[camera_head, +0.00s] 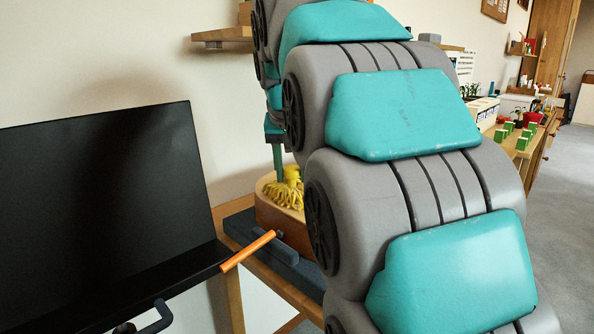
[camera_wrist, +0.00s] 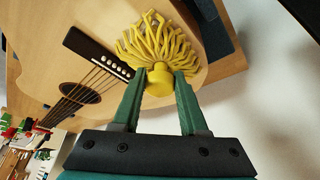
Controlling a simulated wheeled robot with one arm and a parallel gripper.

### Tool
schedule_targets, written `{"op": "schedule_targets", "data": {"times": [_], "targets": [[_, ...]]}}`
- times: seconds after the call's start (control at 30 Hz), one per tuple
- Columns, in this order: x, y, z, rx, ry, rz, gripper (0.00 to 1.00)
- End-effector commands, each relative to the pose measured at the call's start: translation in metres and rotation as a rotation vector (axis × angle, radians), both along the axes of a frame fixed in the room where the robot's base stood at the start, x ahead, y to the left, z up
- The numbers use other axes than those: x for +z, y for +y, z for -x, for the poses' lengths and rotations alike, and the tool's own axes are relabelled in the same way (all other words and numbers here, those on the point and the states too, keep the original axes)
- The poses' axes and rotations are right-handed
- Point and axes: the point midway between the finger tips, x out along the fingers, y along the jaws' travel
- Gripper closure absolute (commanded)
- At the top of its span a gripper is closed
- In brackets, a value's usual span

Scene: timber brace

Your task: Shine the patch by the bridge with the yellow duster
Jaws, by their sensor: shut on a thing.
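My gripper (camera_wrist: 160,80) is shut on the yellow handle of the yellow duster (camera_wrist: 152,42), in the wrist view's upper middle. The duster's strands spread over the pale wooden top of a guitar (camera_wrist: 35,52), beside its dark bridge (camera_wrist: 92,48). The strands seem to touch the wood. No distinct patch shows; the strands may cover it. In the head view the duster (camera_head: 285,192) is on the guitar (camera_head: 270,215), below my gripper (camera_head: 279,168), and my arm hides the guitar's right part.
The guitar lies on a dark mat (camera_head: 240,229) on a wooden table. An orange bar (camera_head: 248,250) sticks out at the table's front left. A large black panel (camera_head: 105,190) stands left. A wall shelf (camera_head: 220,35) is above. A bench with green blocks (camera_head: 522,143) stands at the right.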

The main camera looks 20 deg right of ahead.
Motion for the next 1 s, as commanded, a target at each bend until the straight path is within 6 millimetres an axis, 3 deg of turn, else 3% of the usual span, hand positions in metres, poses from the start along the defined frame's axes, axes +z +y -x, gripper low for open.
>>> {"op": "schedule_targets", "data": {"times": [0.33, 1.0], "targets": [[-0.001, 0.005, -0.012, 0.0, 0.001, -0.001, 1.0], [0.002, -0.006, 0.017, -0.001, -0.001, 0.001, 1.0]]}}
